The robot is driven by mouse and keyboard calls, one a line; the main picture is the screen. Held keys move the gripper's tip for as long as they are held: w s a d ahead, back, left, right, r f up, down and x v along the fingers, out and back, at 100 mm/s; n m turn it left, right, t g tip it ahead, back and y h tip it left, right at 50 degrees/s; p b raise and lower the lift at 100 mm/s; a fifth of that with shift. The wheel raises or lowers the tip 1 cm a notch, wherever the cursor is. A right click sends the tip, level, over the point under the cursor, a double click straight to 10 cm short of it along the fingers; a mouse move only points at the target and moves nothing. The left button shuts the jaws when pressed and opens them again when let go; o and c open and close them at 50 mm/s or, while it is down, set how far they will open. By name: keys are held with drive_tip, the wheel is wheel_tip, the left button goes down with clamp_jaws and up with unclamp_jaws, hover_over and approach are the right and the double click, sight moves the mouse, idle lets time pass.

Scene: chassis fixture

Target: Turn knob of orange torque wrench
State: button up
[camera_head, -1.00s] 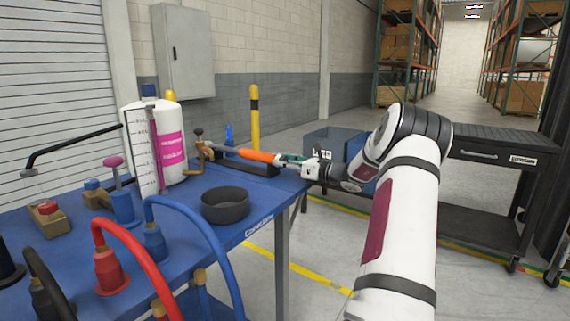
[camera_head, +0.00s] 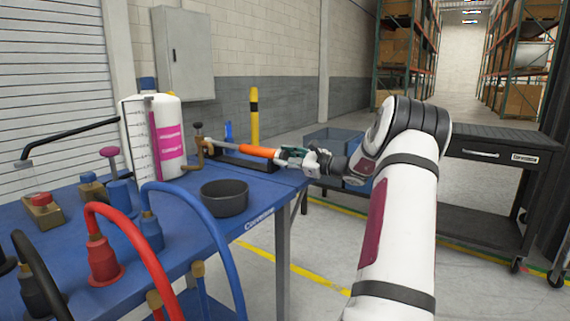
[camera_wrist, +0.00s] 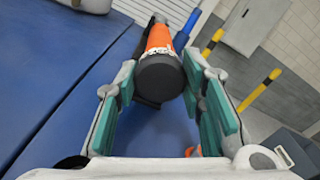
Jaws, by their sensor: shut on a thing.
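The orange torque wrench (camera_head: 258,152) lies in a black holder on the far right part of the blue bench, with its handle end towards my gripper. My gripper (camera_head: 293,156) is at that end, over the bench's right edge. In the wrist view, the black knob (camera_wrist: 160,77) at the end of the orange handle (camera_wrist: 158,40) is between the green-padded fingers of my gripper (camera_wrist: 163,76). The gripper is shut on the knob near its fingertips. The far end of the wrench is partly hidden by the handle in the wrist view.
The blue bench (camera_head: 262,186) carries a black bowl (camera_head: 224,199), a white bottle (camera_head: 168,140) and several hoses and fittings to the left. A yellow post (camera_head: 254,115) stands behind. A black cart (camera_head: 500,140) stands at the right.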

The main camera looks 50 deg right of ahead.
drive_tip(key=shift+f+n+b, duration=0.15)
drive_tip(key=shift+n+b, duration=1.05)
drive_tip(key=shift+n, duration=0.3)
drive_tip(key=o, duration=1.1)
drive_tip(key=shift+o, duration=0.2)
drive_tip(key=shift+s, duration=0.1)
drive_tip(key=s, duration=1.1)
drive_tip(key=shift+s+d, duration=0.4)
drive_tip(key=shift+d, duration=0.05)
